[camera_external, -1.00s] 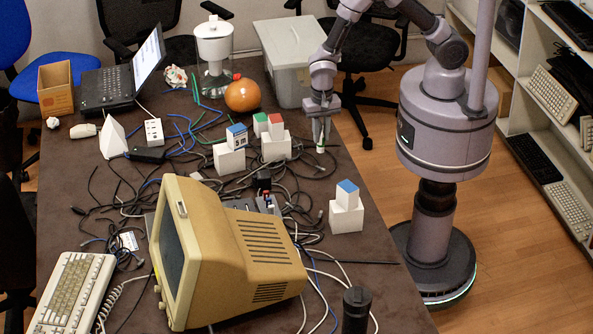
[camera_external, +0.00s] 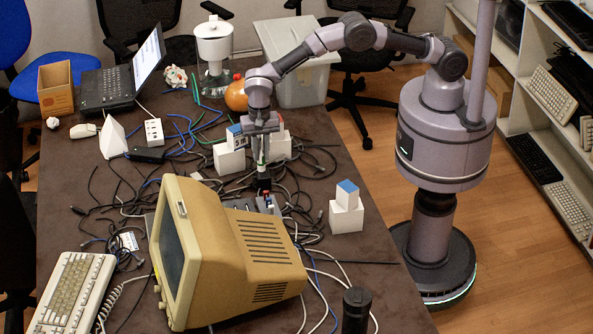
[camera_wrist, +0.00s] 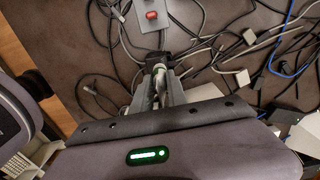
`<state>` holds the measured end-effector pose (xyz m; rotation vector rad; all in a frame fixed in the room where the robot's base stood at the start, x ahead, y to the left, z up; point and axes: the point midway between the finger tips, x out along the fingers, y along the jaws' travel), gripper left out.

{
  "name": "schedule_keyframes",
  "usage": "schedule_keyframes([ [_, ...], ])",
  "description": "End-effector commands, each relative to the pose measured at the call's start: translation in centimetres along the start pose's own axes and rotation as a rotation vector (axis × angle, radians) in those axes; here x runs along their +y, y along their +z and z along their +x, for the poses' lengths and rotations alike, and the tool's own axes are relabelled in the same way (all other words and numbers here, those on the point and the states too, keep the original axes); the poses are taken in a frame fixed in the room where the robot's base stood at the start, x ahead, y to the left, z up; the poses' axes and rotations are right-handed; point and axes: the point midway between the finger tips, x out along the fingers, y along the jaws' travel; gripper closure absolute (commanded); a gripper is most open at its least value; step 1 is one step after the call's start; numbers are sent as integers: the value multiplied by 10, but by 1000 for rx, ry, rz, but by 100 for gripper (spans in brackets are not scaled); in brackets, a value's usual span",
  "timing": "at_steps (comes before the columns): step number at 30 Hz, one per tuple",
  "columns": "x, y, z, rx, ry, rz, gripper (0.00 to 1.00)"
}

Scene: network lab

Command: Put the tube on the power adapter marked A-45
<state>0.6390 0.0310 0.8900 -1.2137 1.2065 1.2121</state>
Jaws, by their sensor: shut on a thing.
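My gripper (camera_external: 263,160) is shut on the tube, over the middle of the table among the cables. In the external view the fingers mostly hide the tube. In the wrist view the pale tube (camera_wrist: 159,80) shows between the fingers. A black power adapter (camera_external: 263,183) stands upright directly below the gripper. In the wrist view a dark block that looks like this adapter (camera_wrist: 156,58) shows just beyond the fingertips. I cannot tell whether the tube touches it. No A-45 marking is readable.
A grey power strip with a red switch (camera_wrist: 151,15) lies close by. White blocks with coloured cubes (camera_external: 229,160) stand behind and left of the gripper. Another white block with a blue cube (camera_external: 346,208) stands to the right. The beige monitor (camera_external: 235,250) is in front. Loose cables surround the adapter.

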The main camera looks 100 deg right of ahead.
Motion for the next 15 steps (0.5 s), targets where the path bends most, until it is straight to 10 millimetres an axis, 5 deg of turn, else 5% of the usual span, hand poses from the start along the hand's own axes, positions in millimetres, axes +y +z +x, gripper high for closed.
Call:
schedule_keyframes([
  [2,0,0,18,0,0,0,100],
  [11,0,0,18,0,-2,1,100],
  [12,0,0,19,0,-2,1,80],
  [15,0,0,18,0,-2,1,60],
])
